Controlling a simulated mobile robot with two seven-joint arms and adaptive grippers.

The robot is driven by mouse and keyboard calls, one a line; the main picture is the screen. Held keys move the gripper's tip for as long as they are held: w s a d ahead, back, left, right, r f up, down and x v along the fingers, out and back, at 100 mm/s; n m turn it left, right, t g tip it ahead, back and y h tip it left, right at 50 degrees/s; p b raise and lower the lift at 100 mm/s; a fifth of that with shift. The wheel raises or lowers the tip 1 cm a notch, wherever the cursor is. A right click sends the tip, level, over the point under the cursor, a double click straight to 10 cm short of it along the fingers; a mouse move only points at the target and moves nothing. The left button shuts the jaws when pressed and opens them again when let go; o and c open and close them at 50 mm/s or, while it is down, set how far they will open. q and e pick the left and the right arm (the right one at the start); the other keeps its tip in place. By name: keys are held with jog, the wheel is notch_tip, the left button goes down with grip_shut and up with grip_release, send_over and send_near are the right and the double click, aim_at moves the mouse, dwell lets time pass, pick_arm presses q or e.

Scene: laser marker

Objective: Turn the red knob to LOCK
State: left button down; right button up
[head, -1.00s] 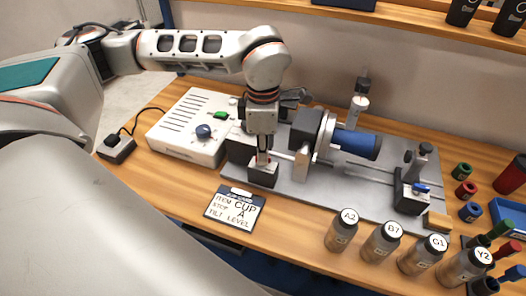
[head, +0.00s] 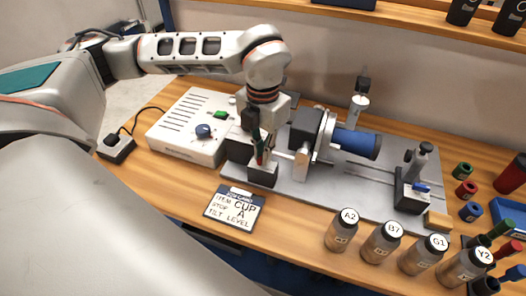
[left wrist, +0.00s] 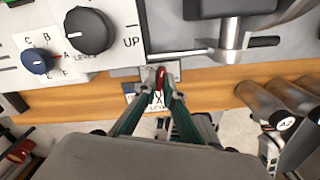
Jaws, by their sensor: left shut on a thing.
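The red knob (head: 261,157) sits on top of a small dark block (head: 262,176) at the front left of the grey machine plate. Only a sliver of it shows between my fingers. My left gripper (head: 260,158) points down from above and is shut on the red knob. In the left wrist view the fingertips meet on both sides of the red knob (left wrist: 160,77), which looks roughly upright in that picture. I cannot read any LOCK mark; the fingers and block hide that area. My right gripper is not in view.
A white control box (head: 188,127) with a blue knob (head: 204,131) and green button stands left. The blue cup (head: 356,143) is mounted in the machine at right. A clipboard card (head: 235,208) lies in front. Several labelled bottles (head: 341,231) stand at front right.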

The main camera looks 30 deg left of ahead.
pick_arm(q)
jog(key=shift+n, duration=1.7)
jog(key=c, duration=2.4)
grip_release()
jog(key=shift+c, duration=0.2)
notch_tip(320, 180, up, 12)
jog(key=shift+r, duration=0.1)
